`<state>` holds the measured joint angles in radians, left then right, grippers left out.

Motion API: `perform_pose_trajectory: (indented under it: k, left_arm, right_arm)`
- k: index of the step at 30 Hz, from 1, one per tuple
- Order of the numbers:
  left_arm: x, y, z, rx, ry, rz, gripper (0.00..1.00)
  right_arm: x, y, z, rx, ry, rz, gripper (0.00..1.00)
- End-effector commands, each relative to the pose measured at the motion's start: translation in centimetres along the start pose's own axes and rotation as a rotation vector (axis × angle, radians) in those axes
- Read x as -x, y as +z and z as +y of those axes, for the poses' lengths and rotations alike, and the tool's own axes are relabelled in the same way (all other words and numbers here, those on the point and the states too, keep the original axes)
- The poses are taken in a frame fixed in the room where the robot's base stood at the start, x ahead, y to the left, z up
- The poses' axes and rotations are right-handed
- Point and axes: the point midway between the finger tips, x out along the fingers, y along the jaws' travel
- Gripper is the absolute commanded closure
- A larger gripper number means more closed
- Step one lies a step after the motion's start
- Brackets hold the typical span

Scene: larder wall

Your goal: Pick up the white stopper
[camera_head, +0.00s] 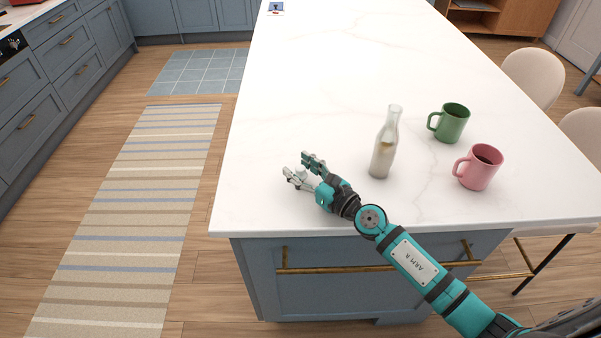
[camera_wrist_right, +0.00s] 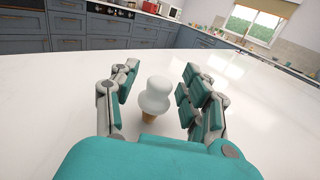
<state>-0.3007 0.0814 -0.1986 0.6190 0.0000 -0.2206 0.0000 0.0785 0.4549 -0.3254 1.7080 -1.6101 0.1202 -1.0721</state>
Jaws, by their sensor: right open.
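The white stopper (camera_wrist_right: 154,98) shows in the right wrist view. It has a rounded white head and a tan, cork-like lower end, and stands upright on the white countertop (camera_head: 330,60). My right gripper (camera_head: 297,165) is open, low over the counter near its front left part. In the wrist view its fingers (camera_wrist_right: 160,76) stand on either side of the stopper, with gaps on both sides. In the head view I cannot make out the stopper apart from the fingers. My left gripper is not in view.
A clear glass bottle (camera_head: 384,145) with pale contents stands right of my right gripper. A green mug (camera_head: 450,123) and a pink mug (camera_head: 479,168) stand further right. The counter left of and beyond the gripper is clear. The counter's front edge runs under my right arm.

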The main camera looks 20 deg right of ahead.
Motion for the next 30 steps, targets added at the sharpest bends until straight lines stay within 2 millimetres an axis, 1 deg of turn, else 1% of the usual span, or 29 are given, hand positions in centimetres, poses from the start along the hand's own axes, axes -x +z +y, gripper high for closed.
perform_pose_trajectory:
  k: [1, 9, 13, 30]
  left_arm:
    - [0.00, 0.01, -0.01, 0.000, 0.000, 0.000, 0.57]
    - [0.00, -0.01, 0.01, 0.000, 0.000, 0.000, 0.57]
    - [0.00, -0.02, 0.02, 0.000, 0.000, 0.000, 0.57]
    - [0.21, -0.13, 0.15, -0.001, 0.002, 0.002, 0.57]
  right_arm:
    - [0.02, 0.00, -0.01, 0.000, 0.000, 0.000, 0.62]
    - [0.03, 0.01, -0.01, 0.000, 0.000, 0.000, 0.98]
    - [0.03, 0.01, -0.01, 0.000, 0.000, 0.000, 1.00]
    - [0.03, 0.25, -0.02, 0.000, 0.000, 0.000, 1.00]
